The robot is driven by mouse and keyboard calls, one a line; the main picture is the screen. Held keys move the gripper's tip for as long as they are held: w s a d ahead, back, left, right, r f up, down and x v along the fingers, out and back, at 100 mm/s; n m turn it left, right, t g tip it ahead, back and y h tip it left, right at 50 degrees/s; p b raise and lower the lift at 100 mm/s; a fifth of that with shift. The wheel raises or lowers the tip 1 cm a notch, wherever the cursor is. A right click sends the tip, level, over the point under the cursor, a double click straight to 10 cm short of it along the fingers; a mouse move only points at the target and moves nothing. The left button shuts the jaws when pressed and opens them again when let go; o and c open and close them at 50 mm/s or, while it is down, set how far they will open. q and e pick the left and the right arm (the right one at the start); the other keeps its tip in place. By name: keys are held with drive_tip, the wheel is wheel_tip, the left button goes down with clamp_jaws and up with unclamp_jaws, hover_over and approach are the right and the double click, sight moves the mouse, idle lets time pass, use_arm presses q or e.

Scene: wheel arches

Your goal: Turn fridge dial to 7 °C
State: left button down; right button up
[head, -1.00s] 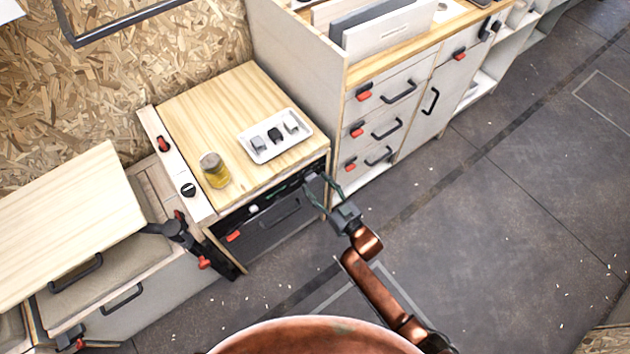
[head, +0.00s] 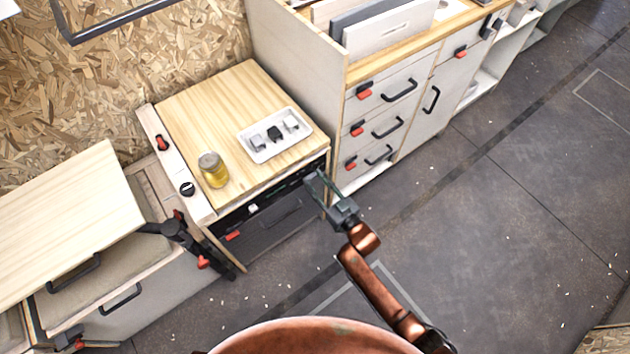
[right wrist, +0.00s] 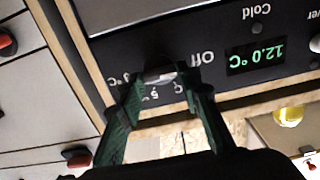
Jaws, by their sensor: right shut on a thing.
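The fridge (head: 272,222) sits under a wooden top and has a dark control strip along its upper front. In the right wrist view the strip is upside down; its green display (right wrist: 256,57) reads 12.0 °C. The fridge dial (right wrist: 160,74) is beside the "Off" mark, partly covered by my fingers, so its pointer is unclear. My right gripper (head: 315,184) is at the right end of the strip; in the right wrist view its green fingers (right wrist: 160,84) are shut on the dial from both sides. My left gripper is not in view.
On the wooden top (head: 240,100) stand a yellow jar (head: 213,170) and a white tray (head: 262,151) with small items. A drawer cabinet (head: 375,125) stands right of the fridge, close to my gripper. A raised wooden flap (head: 70,215) is at the left.

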drive_tip(key=shift+c, duration=1.2)
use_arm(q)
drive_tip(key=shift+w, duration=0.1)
use_arm(e)
drive_tip(key=m+p, duration=0.3)
drive_tip(key=m, duration=0.2)
drive_tip(key=shift+d+r+m, duration=0.1)
drive_tip(key=shift+m, duration=0.2)
drive_tip(key=m, duration=0.2)
drive_tip(key=shift+m, duration=0.3)
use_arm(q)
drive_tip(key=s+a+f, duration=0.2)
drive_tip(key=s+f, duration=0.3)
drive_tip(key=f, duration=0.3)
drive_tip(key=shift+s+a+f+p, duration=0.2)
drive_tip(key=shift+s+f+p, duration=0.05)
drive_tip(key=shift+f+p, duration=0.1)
use_arm(e)
drive_tip(key=shift+f+m, duration=0.25)
drive_tip(key=shift+m, duration=1.45)
